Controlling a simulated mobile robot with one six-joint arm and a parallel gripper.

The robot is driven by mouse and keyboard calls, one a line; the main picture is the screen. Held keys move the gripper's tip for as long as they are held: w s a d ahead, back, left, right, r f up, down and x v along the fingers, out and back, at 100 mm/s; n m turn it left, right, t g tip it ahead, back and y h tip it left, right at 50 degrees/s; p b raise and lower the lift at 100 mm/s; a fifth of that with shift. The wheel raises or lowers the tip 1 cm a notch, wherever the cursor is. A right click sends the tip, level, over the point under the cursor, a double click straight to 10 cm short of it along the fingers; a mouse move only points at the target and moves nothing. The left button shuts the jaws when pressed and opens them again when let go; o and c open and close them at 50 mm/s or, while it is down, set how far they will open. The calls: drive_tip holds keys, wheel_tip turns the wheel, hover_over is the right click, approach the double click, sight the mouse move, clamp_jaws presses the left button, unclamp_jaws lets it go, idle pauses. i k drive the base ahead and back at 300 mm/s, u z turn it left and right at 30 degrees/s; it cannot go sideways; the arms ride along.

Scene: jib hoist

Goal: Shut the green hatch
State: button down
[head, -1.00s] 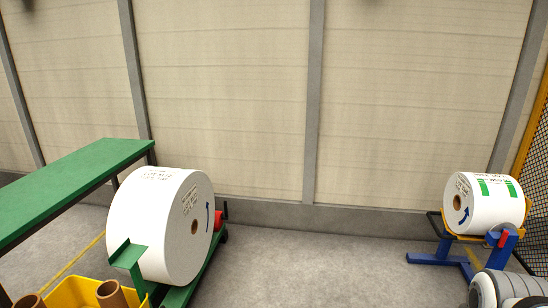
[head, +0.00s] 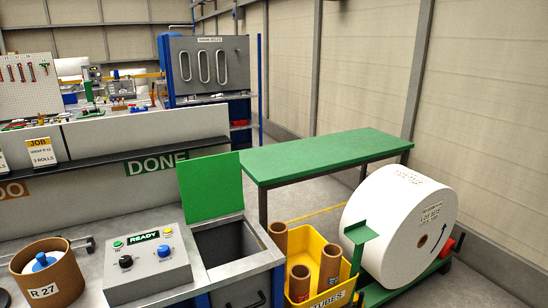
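The green hatch (head: 211,186) stands open in the head view, its panel raised upright at the back of a dark square opening (head: 226,244) in a grey metal counter. The opening lies uncovered in front of the panel. My gripper is not in the head view, so its state and its place relative to the hatch do not show.
Left of the opening stands a grey control box (head: 148,262) with a READY label. Right of it is a yellow bin (head: 327,262) with brown tubes. A green table (head: 325,153) stands behind, and a large white roll (head: 396,225) at the right.

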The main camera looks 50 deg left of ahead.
sight(211, 187)
drive_tip(key=u, duration=2.55)
drive_tip(key=i, duration=1.65)
drive_tip(key=z, duration=0.05)
